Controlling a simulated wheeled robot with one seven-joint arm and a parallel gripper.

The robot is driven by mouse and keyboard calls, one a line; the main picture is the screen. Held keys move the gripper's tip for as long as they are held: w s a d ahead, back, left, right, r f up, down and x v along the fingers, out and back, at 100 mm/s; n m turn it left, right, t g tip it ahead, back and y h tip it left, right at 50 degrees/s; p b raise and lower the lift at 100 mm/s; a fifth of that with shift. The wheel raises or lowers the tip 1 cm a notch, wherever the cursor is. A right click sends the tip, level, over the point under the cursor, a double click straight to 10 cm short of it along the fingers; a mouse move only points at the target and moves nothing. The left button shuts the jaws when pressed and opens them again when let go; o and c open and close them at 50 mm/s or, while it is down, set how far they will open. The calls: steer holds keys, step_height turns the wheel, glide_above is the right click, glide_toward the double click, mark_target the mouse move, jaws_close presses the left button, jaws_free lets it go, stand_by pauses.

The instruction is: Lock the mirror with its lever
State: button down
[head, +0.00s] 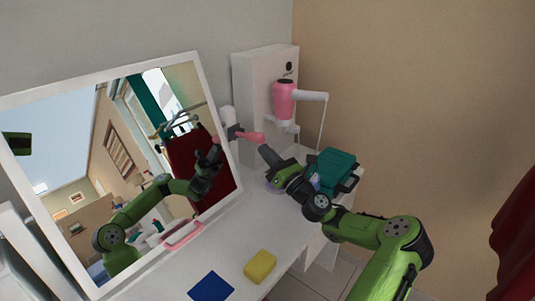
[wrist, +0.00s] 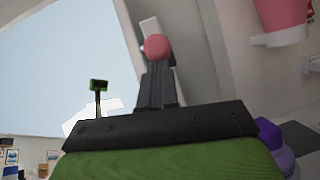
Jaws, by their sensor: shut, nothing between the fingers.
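The mirror (head: 85,170) has a white frame and stands tilted on the white table at the left of the head view. Its glass reflects my arm, and it also shows in the wrist view (wrist: 70,60). The lever (head: 251,137) has a pink handle on a dark joint at the mirror's right edge, sticking out to the right. Its round pink end shows in the wrist view (wrist: 157,47), just beyond my fingertips. My gripper (head: 264,151) is shut and empty, close to the handle's free end. I cannot tell whether they touch.
A teal case (head: 332,168) stands right of my gripper. A yellow sponge (head: 260,266) and a blue cloth (head: 211,287) lie on the table (head: 235,245) in front.

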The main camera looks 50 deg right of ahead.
steer(key=shift+r+n+g+y+p, duration=0.15)
steer(key=shift+r+g+p, duration=0.6)
steer(key=shift+p, duration=1.7)
steer(key=shift+r+n+g+y+p, duration=0.15)
steer(key=shift+r+g+p, duration=0.2)
steer(key=shift+r+p, duration=1.4)
step_height(320, 180, up, 6)
steer(key=g+p, duration=0.3)
steer(key=p, duration=1.6)
glide_above(261, 137)
steer(key=shift+w+a, duration=0.15)
steer(key=shift+a, duration=0.05)
steer(key=shift+w+r+p, duration=0.15)
steer(key=shift+w+p, duration=0.4)
steer(key=shift+p, duration=0.25)
steer(key=shift+w, duration=0.15)
